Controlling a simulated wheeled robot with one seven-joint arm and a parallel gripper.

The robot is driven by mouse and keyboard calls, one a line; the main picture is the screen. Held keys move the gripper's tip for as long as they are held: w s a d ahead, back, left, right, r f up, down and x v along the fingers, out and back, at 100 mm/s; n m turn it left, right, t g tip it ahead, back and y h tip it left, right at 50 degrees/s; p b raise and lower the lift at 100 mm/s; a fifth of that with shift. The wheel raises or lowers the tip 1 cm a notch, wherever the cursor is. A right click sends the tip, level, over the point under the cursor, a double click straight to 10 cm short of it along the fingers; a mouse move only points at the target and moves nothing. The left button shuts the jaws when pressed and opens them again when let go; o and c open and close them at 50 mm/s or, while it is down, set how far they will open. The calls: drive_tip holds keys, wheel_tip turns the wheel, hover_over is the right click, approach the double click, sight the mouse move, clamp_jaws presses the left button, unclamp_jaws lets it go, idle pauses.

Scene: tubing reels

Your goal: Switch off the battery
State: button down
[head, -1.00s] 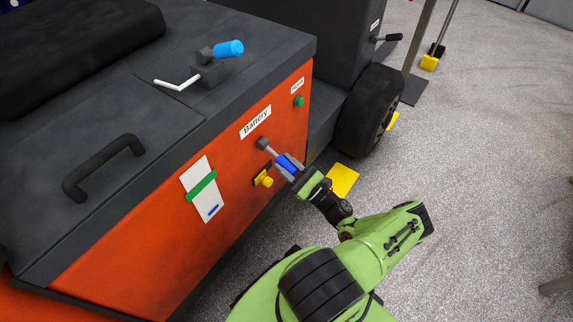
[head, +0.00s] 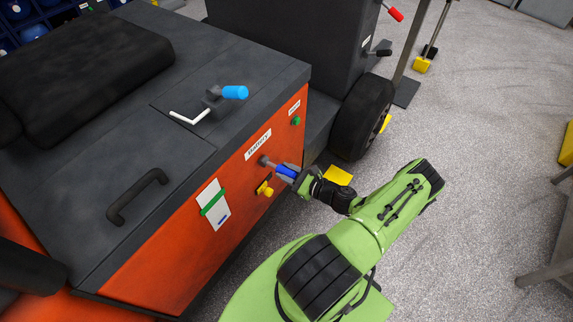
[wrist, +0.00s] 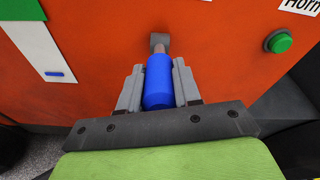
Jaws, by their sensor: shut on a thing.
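The battery switch is a lever with a blue handle (head: 286,172) on a grey pivot (head: 263,161). It sits on the orange panel just below the white "Battery" label (head: 258,144). My gripper (head: 283,173) is shut on the blue handle. In the wrist view the grey fingers of my gripper (wrist: 158,80) stand on both sides of the blue handle (wrist: 158,88), and the grey pivot (wrist: 158,42) shows beyond it.
A yellow knob (head: 266,190) sits just below the lever, and a white plate with a green strip (head: 213,203) is left of it. A green horn button (head: 296,121) is to the right. A black wheel (head: 363,118) stands beyond; grey floor lies open at right.

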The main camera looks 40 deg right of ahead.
sight(273, 164)
drive_tip(key=r+g+p, duration=0.2)
drive_tip(key=p, duration=0.1)
drive_tip(key=shift+w+r+p, duration=0.2)
drive_tip(key=shift+p, duration=0.1)
drive_tip(key=shift+w+r+g+p, duration=0.25)
drive_tip(key=shift+g+p, duration=0.45)
drive_tip(key=shift+p, duration=0.35)
drive_tip(key=c, duration=0.8)
unclamp_jaws()
drive_tip(key=v, duration=1)
drive_tip(key=p+v, duration=0.1)
drive_tip(key=v, duration=0.4)
drive_tip(key=shift+s+a+r, duration=0.3)
